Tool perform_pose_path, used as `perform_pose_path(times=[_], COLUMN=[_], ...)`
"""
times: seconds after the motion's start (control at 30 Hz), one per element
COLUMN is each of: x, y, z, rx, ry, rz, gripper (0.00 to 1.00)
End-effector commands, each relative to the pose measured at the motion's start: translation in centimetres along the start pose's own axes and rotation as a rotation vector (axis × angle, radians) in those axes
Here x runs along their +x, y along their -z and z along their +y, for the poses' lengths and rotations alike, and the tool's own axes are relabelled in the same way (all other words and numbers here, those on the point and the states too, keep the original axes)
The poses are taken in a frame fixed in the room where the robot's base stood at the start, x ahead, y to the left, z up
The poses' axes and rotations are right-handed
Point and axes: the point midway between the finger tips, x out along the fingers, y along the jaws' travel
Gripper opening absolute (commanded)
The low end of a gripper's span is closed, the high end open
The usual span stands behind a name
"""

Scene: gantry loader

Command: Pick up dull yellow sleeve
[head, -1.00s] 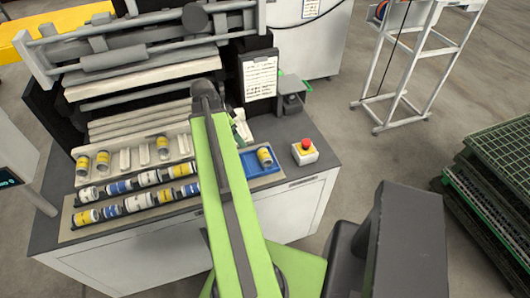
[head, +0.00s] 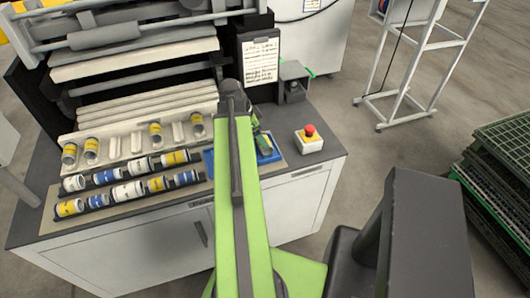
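A yellow sleeve (head: 264,144) lies in the blue tray (head: 271,155) at the right of the bench, partly hidden by my gripper. Several yellow-and-grey sleeves stand in the pale slotted rack, including one at its left end (head: 69,154), one near its middle (head: 155,133) and one at its right end (head: 196,124). Which of these is the dull yellow one I cannot tell for sure. My gripper (head: 259,134) is beyond the end of my green arm, over or beside the sleeve in the tray. It is small and mostly hidden, so its opening and any contact are unclear.
Yellow, white and blue sleeves lie in two rows on the beige board (head: 50,222) at the bench front. A red stop button (head: 309,131) sits right of the tray. Machine rollers and a paper sheet (head: 260,62) rise behind. A white stand (head: 425,60) and green crates (head: 505,160) are at right.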

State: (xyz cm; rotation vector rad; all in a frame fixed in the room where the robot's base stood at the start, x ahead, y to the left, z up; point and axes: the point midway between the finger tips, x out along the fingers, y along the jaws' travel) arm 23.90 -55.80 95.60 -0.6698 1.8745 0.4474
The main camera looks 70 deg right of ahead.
Motion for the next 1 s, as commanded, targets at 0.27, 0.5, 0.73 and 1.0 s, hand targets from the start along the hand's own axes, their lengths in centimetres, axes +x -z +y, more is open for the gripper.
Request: perform_pose_path(times=[0.27, 0.5, 0.73, 1.0], x=[1.8, 5.5, 5.2, 5.2], y=[-0.1, -0.2, 0.0, 0.0], z=[0.1, 0.2, 0.2, 0.2], rx=[0.001, 0.001, 0.001, 0.001], ry=[-0.001, -0.001, -0.001, -0.001], rz=[0.0, 0.0, 0.0, 0.0], gripper=[0.85, 0.85, 0.84, 0.49])
